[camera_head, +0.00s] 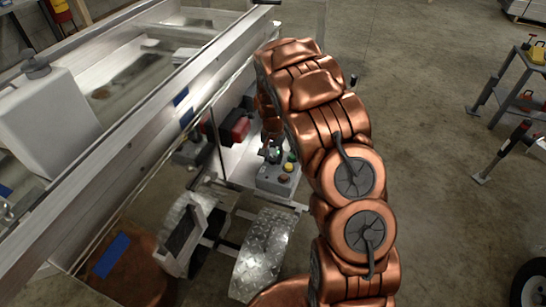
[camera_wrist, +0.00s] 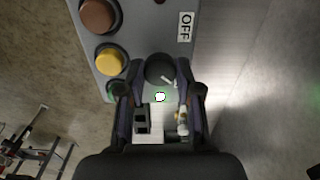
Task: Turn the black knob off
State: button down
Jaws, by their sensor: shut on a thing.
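A grey control box (camera_head: 270,185) is mounted on the trailer side in the head view. The black knob (camera_wrist: 158,68) sits on this box in the wrist view, with a pale line on it pointing to the lower right. A label reading OFF (camera_wrist: 185,27) is above and right of the knob. My gripper (camera_wrist: 160,75) is shut on the knob, one finger on each side. In the head view my gripper (camera_head: 272,148) is at the box's upper end and largely hides the knob.
A yellow button (camera_wrist: 110,62) and a brownish-red button (camera_wrist: 99,15) are left of the knob on the box. A metal trailer rail (camera_head: 150,105) runs along the left. A silver tread-plate fender (camera_head: 263,250) lies below the box.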

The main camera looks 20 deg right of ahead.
jog(key=n+b, duration=0.1)
jog(key=b, duration=0.1)
jog(key=n+b, duration=0.2)
jog(key=shift+f, duration=0.35)
jog(key=n+b, duration=0.4)
jog(key=n, duration=0.1)
jog(key=shift+r+n+b, duration=0.1)
jog(key=shift+n+b, duration=0.3)
jog(key=n+b, duration=0.2)
jog(key=n, duration=0.2)
jog(key=shift+r+n, duration=0.1)
jog(key=shift+n, duration=0.2)
jog(key=shift+r+n+b, duration=0.1)
jog(key=shift+n+b, duration=0.45)
jog(key=shift+n, duration=1.45)
jog(key=c, duration=0.8)
grip_release()
jog(key=shift+o, duration=0.2)
jog(key=shift+r, duration=0.1)
